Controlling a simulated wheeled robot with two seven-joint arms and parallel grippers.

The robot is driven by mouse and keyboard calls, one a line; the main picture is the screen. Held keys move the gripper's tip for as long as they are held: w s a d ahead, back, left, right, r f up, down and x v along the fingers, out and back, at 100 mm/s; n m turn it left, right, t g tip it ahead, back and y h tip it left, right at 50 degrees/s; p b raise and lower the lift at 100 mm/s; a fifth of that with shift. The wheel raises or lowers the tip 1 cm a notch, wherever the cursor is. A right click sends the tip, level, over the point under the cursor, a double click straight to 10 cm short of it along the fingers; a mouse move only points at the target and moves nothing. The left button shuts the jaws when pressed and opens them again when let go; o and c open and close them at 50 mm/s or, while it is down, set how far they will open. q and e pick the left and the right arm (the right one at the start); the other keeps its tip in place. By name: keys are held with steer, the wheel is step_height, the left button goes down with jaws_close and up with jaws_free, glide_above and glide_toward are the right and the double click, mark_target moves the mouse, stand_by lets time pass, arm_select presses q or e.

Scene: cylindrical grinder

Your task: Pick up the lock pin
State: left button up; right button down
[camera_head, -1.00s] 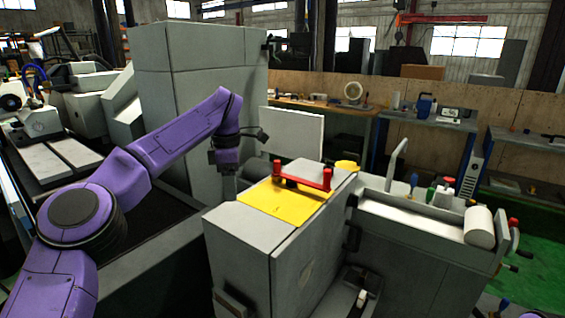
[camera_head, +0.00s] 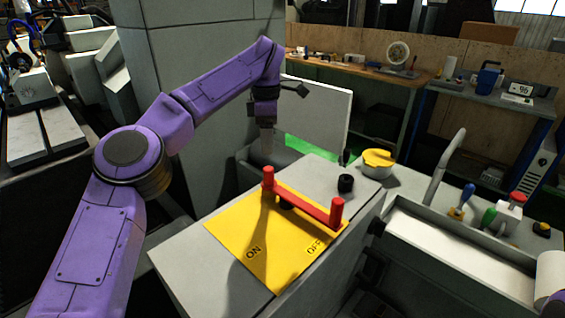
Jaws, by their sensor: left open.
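A red handle bar (camera_head: 305,205) with an upright red post at each end sits on a yellow plate (camera_head: 255,262) marked ON and OFF, on top of a grey cabinet. I cannot tell for certain which part is the lock pin; the red posts (camera_head: 268,178) are pin-like. My left gripper (camera_head: 267,152) points down above and behind the near-left red post, apart from it. It is open and nothing shows in it; its fingers look narrow from here.
A tall grey machine housing (camera_head: 195,50) rises behind my left arm. A grey trough (camera_head: 450,250) with small tools beside it lies to the right.

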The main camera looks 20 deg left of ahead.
mark_target(268, 169)
arm_select(q)
steer(key=f, duration=0.2)
steer(key=s+f, duration=0.1)
steer(key=f, duration=0.3)
steer(key=shift+s+d+b, duration=0.1)
steer(key=shift+s+b, duration=0.15)
steer(key=shift+b, duration=0.15)
steer(key=f, duration=0.2)
steer(key=w+f, duration=0.1)
steer(key=f, duration=0.1)
steer(key=shift+d+p, duration=0.15)
steer(key=shift+p, duration=0.15)
steer(key=shift+s, duration=0.35)
steer(key=shift+r, duration=0.1)
steer(key=shift+c, duration=1.2)
jaws_close()
